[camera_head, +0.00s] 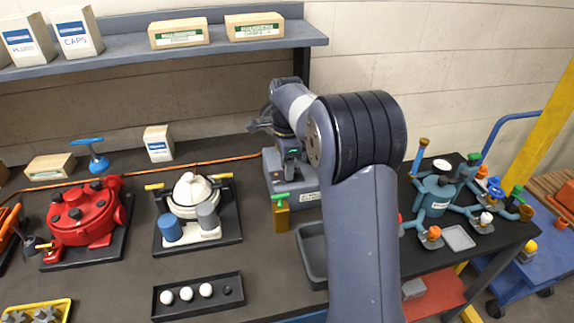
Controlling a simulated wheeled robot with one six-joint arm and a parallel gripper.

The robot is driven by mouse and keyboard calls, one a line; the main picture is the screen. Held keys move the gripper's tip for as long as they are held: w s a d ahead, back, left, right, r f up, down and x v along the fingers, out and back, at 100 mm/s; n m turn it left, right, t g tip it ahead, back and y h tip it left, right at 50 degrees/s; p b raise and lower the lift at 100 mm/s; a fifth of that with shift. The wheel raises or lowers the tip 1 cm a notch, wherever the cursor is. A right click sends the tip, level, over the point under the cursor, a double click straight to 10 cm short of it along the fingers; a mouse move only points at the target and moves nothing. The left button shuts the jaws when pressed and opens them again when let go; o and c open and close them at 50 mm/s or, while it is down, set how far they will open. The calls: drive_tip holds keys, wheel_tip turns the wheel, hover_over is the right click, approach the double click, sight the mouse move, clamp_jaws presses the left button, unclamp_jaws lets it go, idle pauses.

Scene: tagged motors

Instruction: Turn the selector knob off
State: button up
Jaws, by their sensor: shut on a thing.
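A grey box (307,198) with a pale label on its front stands on the dark bench, left of my arm. My gripper (291,160) points down over the top of this box, at the end of my arm. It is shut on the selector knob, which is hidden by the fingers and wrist. The knob's setting cannot be read from here.
A red housing (82,214), a cream motor (190,190) and a brass block with a green handle (281,212) stand left of my arm. A grey tray (312,262) lies in front of the box. A teal valve assembly (437,196) is at right. A shelf (120,42) runs above.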

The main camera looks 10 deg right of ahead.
drive_tip(key=shift+n+p, duration=0.3)
drive_tip(key=shift+n, duration=0.1)
drive_tip(key=shift+a+r+n+p, duration=0.1)
drive_tip(key=shift+n+p, duration=0.4)
drive_tip(key=shift+n, duration=0.5)
drive_tip(key=shift+n+p, duration=0.75)
drive_tip(key=shift+n, duration=1.45)
drive_tip(key=o, duration=1)
wheel_tip(320, 180, up, 11)
drive_tip(key=shift+f+b, duration=0.15)
drive_tip(key=shift+b, duration=0.2)
drive_tip(key=shift+a, duration=0.1)
